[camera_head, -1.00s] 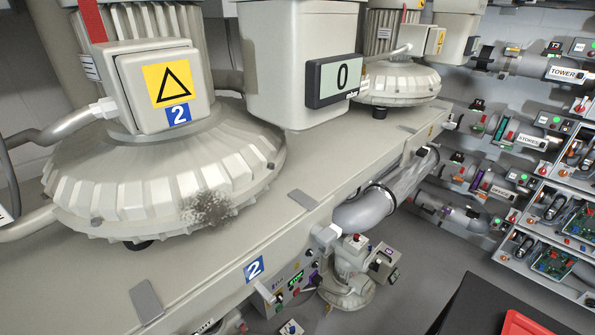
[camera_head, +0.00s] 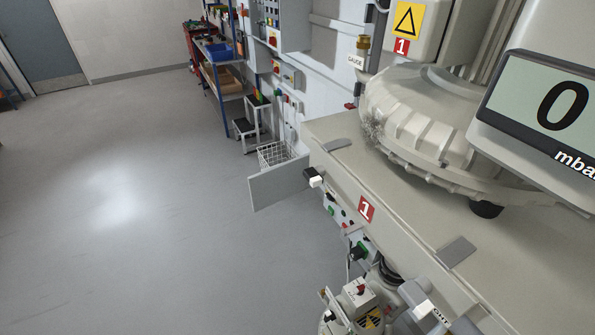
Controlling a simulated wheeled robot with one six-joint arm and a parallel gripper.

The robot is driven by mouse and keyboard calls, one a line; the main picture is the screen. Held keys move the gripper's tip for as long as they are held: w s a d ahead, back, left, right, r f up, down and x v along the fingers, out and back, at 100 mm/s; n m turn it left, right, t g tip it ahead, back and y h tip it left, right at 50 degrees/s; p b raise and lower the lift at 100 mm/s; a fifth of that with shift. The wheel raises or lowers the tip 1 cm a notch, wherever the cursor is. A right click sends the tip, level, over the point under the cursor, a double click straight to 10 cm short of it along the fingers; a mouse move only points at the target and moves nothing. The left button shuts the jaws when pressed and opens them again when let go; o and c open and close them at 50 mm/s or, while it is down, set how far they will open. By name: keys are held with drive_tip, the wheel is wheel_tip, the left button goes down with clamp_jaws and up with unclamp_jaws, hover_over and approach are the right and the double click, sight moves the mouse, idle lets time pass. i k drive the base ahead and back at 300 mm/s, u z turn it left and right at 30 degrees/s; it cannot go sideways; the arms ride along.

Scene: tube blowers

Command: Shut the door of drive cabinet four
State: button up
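No cabinet marked four can be made out in the head view. A flat grey panel (camera_head: 278,186), which looks like a door standing open, juts out to the left near the far end of the bench. I see no number on it, and cannot tell what it is hinged to. A grey wall cabinet (camera_head: 286,22) with rows of switches is at the top, partly cut off by the frame. I cannot tell whether it has a door. My gripper is not in view.
A blower (camera_head: 425,115) marked 1 sits on a long beige bench (camera_head: 385,195), with a gauge display (camera_head: 545,105) at right. A small valve unit (camera_head: 360,300) is below. A wire basket (camera_head: 277,153), step stool (camera_head: 248,130) and shelving (camera_head: 220,75) line the wall. The floor at left is clear.

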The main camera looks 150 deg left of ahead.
sight(270, 186)
drive_tip(key=k, duration=2.75)
drive_tip(key=u, duration=2.95)
drive_tip(key=k, duration=0.45)
drive_tip(key=u, duration=0.9)
drive_tip(key=i, duration=0.25)
drive_tip(key=u, duration=1)
